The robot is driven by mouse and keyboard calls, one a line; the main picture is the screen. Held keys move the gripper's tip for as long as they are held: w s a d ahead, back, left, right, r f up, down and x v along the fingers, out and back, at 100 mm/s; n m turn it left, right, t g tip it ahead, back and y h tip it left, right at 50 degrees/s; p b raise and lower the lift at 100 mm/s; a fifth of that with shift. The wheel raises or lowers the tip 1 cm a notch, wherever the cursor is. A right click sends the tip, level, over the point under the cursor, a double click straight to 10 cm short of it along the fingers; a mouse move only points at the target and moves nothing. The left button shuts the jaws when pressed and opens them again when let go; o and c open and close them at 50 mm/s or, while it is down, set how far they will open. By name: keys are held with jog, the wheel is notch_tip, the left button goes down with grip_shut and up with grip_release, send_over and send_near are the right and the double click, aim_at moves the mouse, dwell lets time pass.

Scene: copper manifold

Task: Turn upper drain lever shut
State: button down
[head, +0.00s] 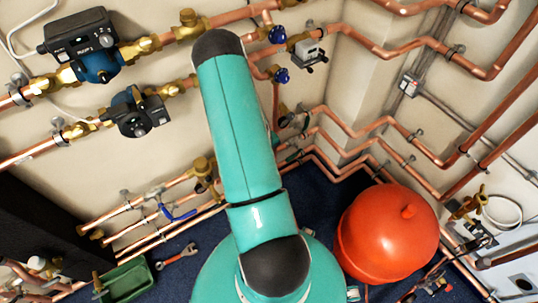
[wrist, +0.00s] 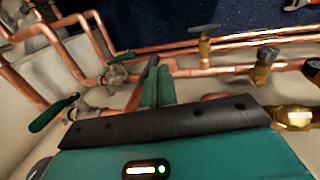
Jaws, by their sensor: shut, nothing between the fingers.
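Two valves with green lever handles sit on copper pipes at the left of the wrist view. The nearer green lever (wrist: 54,113) slants up to the right at the far left. The other green lever (wrist: 122,56) lies farther off, near the bent pipes. I cannot tell for sure which is the upper drain lever. My gripper (wrist: 157,75) is shut and empty, its green fingers together in front of a copper pipe. It is to the right of both levers and apart from the nearer one. In the head view my arm hides the gripper.
Copper pipes (wrist: 240,69) run behind my gripper, with brass valves (wrist: 263,66) at the right. In the head view are two pumps (head: 90,48), a blue lever (head: 179,213), a red tank (head: 387,232) and a green bin (head: 126,281). A wrench (head: 177,257) lies on the floor.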

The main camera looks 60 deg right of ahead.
jog(key=shift+s+d+r+t+y, duration=0.2)
jog(key=shift+d+t+y, duration=0.25)
jog(key=shift+y, duration=0.4)
jog(key=shift+s+d+r+t+y, duration=0.15)
jog(key=shift+d+t+y, duration=0.25)
jog(key=shift+y, duration=0.45)
dwell(2.2)
jog(key=shift+s+d+f+t+y, duration=0.4)
jog(key=shift+d+t+y, duration=0.35)
jog(key=shift+y, duration=0.7)
jog(key=shift+s+d+f+t+y, duration=0.35)
jog(key=shift+d+t+y, duration=0.4)
jog(key=shift+y, duration=0.75)
jog(key=shift+s+d+f+t+y, duration=0.4)
jog(key=shift+d+t+y, duration=0.3)
jog(key=shift+y, duration=0.75)
jog(key=shift+s+f, duration=0.1)
jog(key=shift+f, duration=0.05)
jog(key=shift+d, duration=0.1)
jog(key=shift+r, duration=0.9)
jog(key=v, duration=1.3)
jog(key=shift+s+d+r, duration=0.15)
jog(key=shift+d+r, duration=0.05)
